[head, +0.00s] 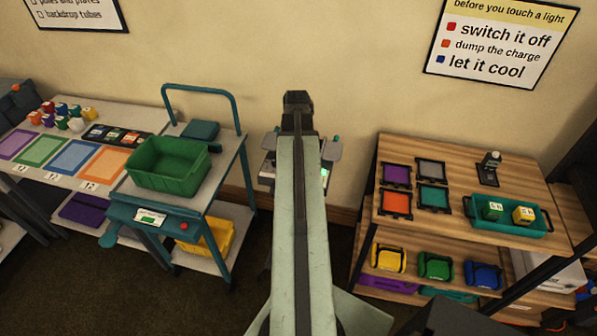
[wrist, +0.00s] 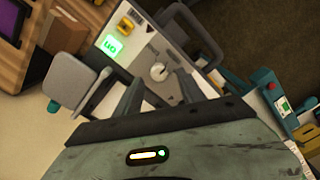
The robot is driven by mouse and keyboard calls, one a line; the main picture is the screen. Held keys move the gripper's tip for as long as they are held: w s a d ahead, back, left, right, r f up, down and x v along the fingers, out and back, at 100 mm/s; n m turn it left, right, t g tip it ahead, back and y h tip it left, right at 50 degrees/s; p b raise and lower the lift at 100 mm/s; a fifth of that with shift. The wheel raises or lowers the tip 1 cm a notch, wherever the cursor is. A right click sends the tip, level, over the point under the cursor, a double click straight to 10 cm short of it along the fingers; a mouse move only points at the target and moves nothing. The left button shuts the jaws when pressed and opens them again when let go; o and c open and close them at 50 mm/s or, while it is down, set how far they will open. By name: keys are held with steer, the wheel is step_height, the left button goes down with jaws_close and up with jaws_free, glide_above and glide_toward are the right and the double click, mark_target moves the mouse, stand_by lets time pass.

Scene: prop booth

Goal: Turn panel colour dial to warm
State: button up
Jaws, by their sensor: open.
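The light-grey panel (wrist: 130,50) faces the wrist camera, tilted in the picture. It has a lit green display (wrist: 110,45), a yellow part (wrist: 124,25) and a small pale round dial (wrist: 158,70). The dial has a dark mark, but its setting is too small to read. My gripper (wrist: 158,88) is open and empty, its two dark fingers on either side below the dial in the wrist view. I cannot tell whether they touch it. In the head view my arm hides most of the panel; a bit of its green display (head: 324,173) shows beside the arm.
A grey pad (wrist: 78,88) and dark handle (wrist: 190,25) flank the panel. In the head view a teal cart with a green bin (head: 168,167) stands left, and a wooden shelf unit (head: 440,160) stands right. The wall is close behind the panel.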

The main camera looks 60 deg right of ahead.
step_height(320, 180, down, 2)
steer(key=shift+f+b, duration=0.2)
steer(key=shift+b, duration=0.35)
steer(key=shift+r, duration=0.15)
